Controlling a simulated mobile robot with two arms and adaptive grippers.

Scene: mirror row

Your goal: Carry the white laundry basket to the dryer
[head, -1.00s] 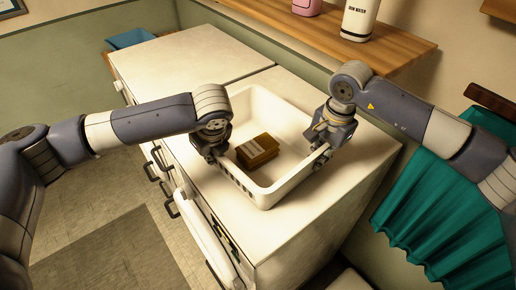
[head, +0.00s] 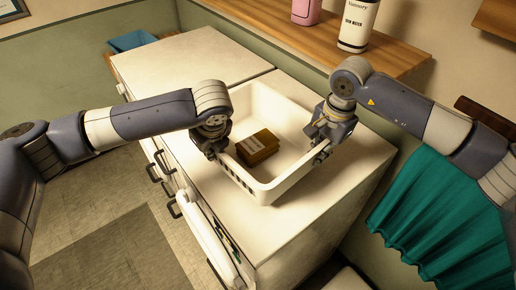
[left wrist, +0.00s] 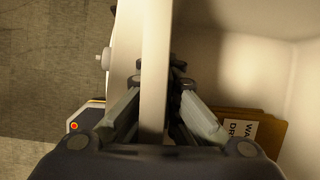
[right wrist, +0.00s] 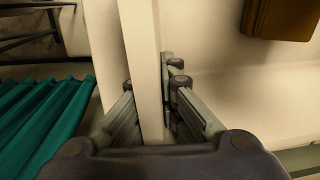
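The white laundry basket (head: 287,184) is at the white cabinet top, upright; I cannot tell whether its base touches the surface. A brown box (head: 257,146) with a pale label lies inside it. My left gripper (head: 216,155) is at the basket's left wall; the left wrist view shows its fingers (left wrist: 155,85) closed on either side of the rim (left wrist: 154,50). My right gripper (head: 322,153) is at the right wall; the right wrist view shows its fingers (right wrist: 150,85) closed around that rim (right wrist: 140,40). I cannot identify a dryer for sure.
The white top (head: 190,62) behind the basket is clear. A wooden shelf (head: 300,38) with a white bottle (head: 357,25) and a pink container (head: 306,10) runs behind. A teal curtain (head: 430,215) hangs at right. A blue bin (head: 132,41) is far left. Floor (head: 95,215) is open at left.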

